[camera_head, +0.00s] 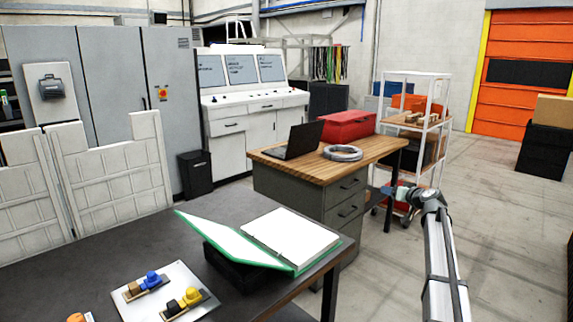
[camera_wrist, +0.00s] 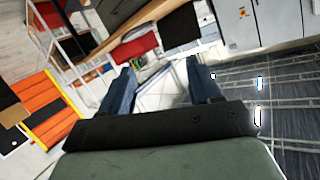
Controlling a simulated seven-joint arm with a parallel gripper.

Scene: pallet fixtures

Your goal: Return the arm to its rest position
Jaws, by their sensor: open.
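My arm (camera_head: 440,262) reaches up at the right of the head view, clear of the dark table. My gripper (camera_head: 386,190) is at its far end, pointing left in the picture, with the wooden desk behind it. In the wrist view my gripper (camera_wrist: 162,82) shows two blue fingers spread apart. Nothing is between them but background, so it is open and empty.
The dark table (camera_head: 120,245) bears a green binder (camera_head: 230,243) and a pale plate (camera_head: 205,308) with blue and yellow pieces. A wooden-topped desk (camera_head: 290,162) and a white shelf cart (camera_head: 440,100) stand beyond. Open floor (camera_head: 510,230) lies right of my arm.

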